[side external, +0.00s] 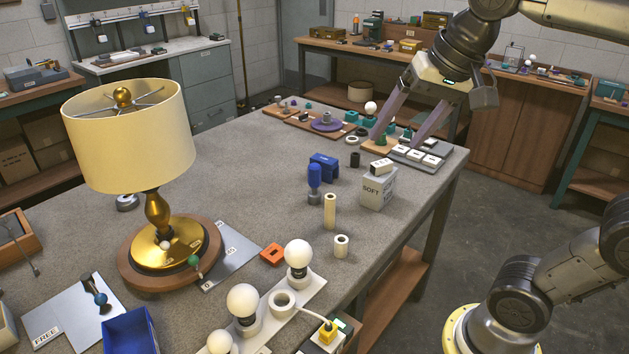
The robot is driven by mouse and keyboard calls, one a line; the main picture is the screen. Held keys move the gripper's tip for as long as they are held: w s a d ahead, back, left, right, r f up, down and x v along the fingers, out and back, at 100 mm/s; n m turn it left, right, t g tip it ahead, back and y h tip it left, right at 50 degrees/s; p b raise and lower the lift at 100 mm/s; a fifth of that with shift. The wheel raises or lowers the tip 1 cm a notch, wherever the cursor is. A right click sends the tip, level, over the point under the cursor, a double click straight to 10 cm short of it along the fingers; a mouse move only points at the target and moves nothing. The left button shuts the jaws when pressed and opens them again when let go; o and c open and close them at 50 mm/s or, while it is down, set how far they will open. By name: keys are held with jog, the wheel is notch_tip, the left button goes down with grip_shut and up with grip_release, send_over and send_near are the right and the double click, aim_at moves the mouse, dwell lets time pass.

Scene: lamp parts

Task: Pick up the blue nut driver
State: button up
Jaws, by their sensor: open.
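A blue upright piece with a rounded top (314,178) stands on a small grey base near the table's middle; it looks like the blue nut driver's handle, but its tip is hidden. A blue block with an opening (325,165) stands just behind it. A small blue-ended tool (100,297) lies on the pale plate at the front left. My gripper (397,135) is open over the table's far right part, its two purple fingers pointing down. It is well apart from the upright blue piece, and nothing is seen held.
A white box (377,188) and cream cylinders (330,211) stand close to the blue piece. The lamp (157,215) fills the left side. White bulbs on a strip (298,262) line the front. Small parts crowd the far right end.

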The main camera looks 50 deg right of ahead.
jog(key=w+d+r+m, duration=0.2)
jog(key=w+r+m, duration=0.1)
jog(key=w, duration=0.4)
jog(key=m+g, duration=0.5)
jog(key=m, duration=0.1)
send_over(316, 165)
jog(key=a, duration=0.2)
notch_tip(316, 165, down, 16)
jog(key=shift+m, duration=0.4)
jog(key=f, duration=0.4)
jog(key=d+f, duration=0.1)
jog(key=f, duration=0.2)
jog(key=d+f, duration=0.1)
jog(key=f, duration=0.3)
jog(key=shift+f, duration=0.35)
jog(key=shift+w+f, duration=0.2)
jog(key=shift+f, duration=2.6)
grip_shut()
